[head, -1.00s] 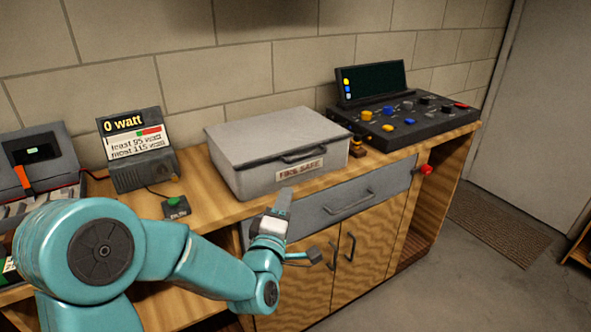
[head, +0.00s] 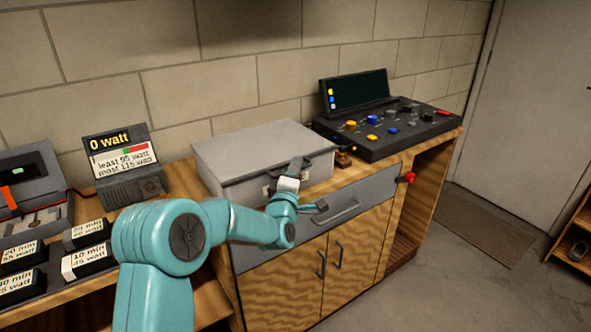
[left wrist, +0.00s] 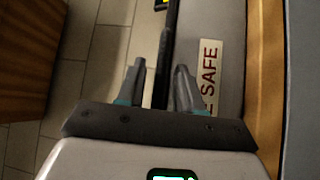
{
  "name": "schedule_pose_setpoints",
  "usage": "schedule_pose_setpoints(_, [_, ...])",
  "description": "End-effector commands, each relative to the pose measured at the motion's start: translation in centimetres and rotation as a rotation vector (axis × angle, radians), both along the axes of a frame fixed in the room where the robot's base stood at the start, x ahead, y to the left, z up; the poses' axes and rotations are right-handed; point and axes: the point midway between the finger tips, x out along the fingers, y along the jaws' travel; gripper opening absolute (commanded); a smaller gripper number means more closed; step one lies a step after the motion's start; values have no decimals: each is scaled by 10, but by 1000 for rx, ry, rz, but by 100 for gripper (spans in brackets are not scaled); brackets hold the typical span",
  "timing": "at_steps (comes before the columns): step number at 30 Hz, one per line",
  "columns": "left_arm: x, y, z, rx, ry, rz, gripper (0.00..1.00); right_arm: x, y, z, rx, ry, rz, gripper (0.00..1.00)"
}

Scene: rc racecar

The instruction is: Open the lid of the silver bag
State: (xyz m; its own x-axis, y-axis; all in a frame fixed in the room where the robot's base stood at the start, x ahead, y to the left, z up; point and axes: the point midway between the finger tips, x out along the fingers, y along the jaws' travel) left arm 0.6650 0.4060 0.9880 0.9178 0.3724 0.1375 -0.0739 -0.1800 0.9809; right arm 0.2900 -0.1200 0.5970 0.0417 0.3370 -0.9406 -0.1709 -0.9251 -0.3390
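The silver case (head: 250,148), a closed grey box with a flat lid, sits on the wooden workbench in the head view. Its front, with part of the "SAFE" label (left wrist: 208,75), shows in the left wrist view. My left gripper (head: 298,168) is at the front of the case and covers most of the handle and label in the head view. In the left wrist view my left gripper (left wrist: 160,88) is open. The black handle (left wrist: 162,60) of the case appears between its two fingers; contact cannot be told. My right gripper is not in view.
A black control panel (head: 388,130) with coloured knobs stands right of the case. A "0 watt" display (head: 125,165) stands left. Labelled blocks (head: 85,235) lie at the lower left. A grey drawer (head: 345,205) is below the case.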

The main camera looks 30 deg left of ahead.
Motion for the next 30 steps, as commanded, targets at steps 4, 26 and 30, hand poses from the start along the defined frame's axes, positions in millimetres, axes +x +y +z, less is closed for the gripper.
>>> schedule_pose_setpoints(4, [1, -1, 0, 1, -1, -2, 36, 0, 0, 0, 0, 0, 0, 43])
schedule_pose_setpoints(26, [2, 2, 38, -84, 32, 1, 0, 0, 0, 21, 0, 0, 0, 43])
schedule_pose_setpoints(30, [4, 8, 72, -176, 68, 2, 0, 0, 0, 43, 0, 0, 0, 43])
